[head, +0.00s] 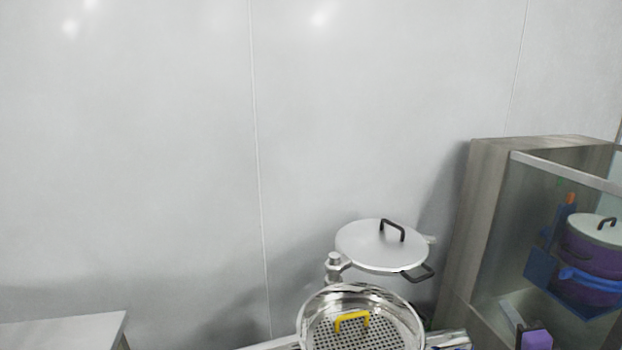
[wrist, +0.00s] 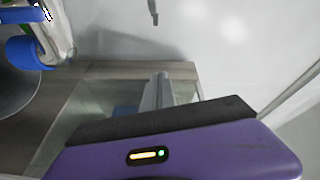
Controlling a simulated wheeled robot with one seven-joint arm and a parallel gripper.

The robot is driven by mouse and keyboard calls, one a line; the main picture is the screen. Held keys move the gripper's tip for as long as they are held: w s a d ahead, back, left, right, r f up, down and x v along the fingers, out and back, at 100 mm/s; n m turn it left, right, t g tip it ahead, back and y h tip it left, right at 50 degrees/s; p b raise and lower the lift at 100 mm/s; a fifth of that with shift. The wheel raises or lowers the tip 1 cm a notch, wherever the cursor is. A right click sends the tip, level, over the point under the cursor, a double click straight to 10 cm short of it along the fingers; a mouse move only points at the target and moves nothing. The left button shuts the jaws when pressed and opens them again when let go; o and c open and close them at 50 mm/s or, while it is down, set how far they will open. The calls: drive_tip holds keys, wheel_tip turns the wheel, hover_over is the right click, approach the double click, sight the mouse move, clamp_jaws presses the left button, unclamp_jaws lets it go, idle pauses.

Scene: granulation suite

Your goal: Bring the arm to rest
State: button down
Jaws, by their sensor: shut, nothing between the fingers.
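My gripper (wrist: 160,78) shows in the wrist view as a grey pair of fingers held together, beyond a black band and a purple housing with a small lit indicator. The fingers are shut and hold nothing. In the head view my gripper (head: 507,305) appears low at the right, in front of the glass-fronted cabinet (head: 485,190). Its fingers point up and left. Most of my arm is below the frame and hidden. I cannot tell how far the fingers are from the glass.
A steel vessel (head: 310,325) with a perforated plate and yellow handle (head: 352,318) stands at bottom centre. A round grey lid (head: 365,246) is raised behind it. A purple drum (head: 592,248) shows at the cabinet. A pale tabletop (head: 65,330) is lower left.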

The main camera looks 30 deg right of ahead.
drive_tip(key=s+a+n+y, duration=0.3)
drive_tip(key=s+a+n, duration=0.4)
drive_tip(key=a, duration=0.8)
drive_tip(key=s+a+n+y, duration=0.3)
drive_tip(key=s+a+n, duration=0.4)
drive_tip(key=a, duration=0.9)
drive_tip(key=s+a+n+y, duration=0.3)
drive_tip(key=s+a+n, duration=0.4)
drive_tip(key=a, duration=0.8)
drive_tip(key=s+r, duration=0.1)
drive_tip(key=s, duration=0.2)
drive_tip(key=shift+s+a+n+y, duration=0.2)
drive_tip(key=shift+s+n+y, duration=0.2)
drive_tip(key=shift+a, duration=0.1)
